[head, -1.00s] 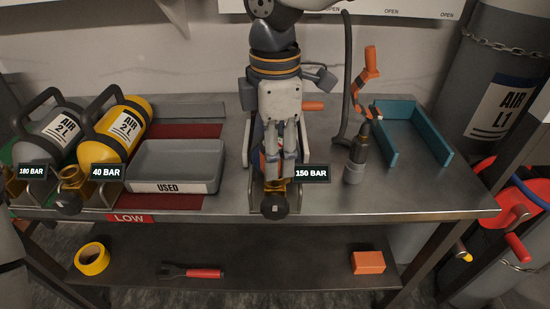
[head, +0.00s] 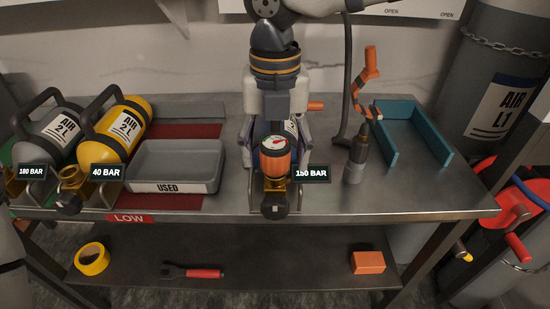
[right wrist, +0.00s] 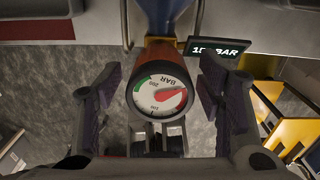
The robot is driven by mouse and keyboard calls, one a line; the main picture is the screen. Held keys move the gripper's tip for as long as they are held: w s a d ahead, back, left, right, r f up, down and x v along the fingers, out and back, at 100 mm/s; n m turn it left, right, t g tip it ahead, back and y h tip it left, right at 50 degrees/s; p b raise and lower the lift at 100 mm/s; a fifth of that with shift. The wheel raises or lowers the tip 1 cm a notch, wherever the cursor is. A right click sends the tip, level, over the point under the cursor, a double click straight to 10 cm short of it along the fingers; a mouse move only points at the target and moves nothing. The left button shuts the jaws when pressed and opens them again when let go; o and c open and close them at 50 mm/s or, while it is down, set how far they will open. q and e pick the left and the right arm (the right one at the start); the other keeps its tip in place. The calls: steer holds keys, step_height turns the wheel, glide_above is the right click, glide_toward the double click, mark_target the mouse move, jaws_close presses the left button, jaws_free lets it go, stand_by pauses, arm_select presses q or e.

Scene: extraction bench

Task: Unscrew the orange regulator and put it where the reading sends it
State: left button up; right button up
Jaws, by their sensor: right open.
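The right wrist view shows a gap on each side between the fingers (right wrist: 161,92) and the regulator. The cylinder is mostly hidden by the gripper. My left gripper is not in view.
A grey USED tray (head: 174,184) stands left of the middle cylinder. A yellow cylinder (head: 105,140) tagged 40 BAR and a grey one (head: 50,140) tagged 180 BAR lie further left.

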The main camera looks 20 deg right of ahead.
steer(key=m, duration=0.4)
steer(key=shift+m, duration=0.4)
steer(key=m, duration=0.4)
steer(key=shift+m, duration=0.4)
steer(key=m, duration=0.4)
steer(key=shift+m, duration=0.4)
steer(key=m, duration=0.5)
steer(key=shift+m, duration=0.3)
steer(key=c, duration=1.3)
steer(key=n, duration=0.3)
steer(key=shift+n, duration=0.3)
steer(key=o, duration=1.4)
steer(key=shift+n, duration=0.4)
steer(key=shift+c, duration=0.2)
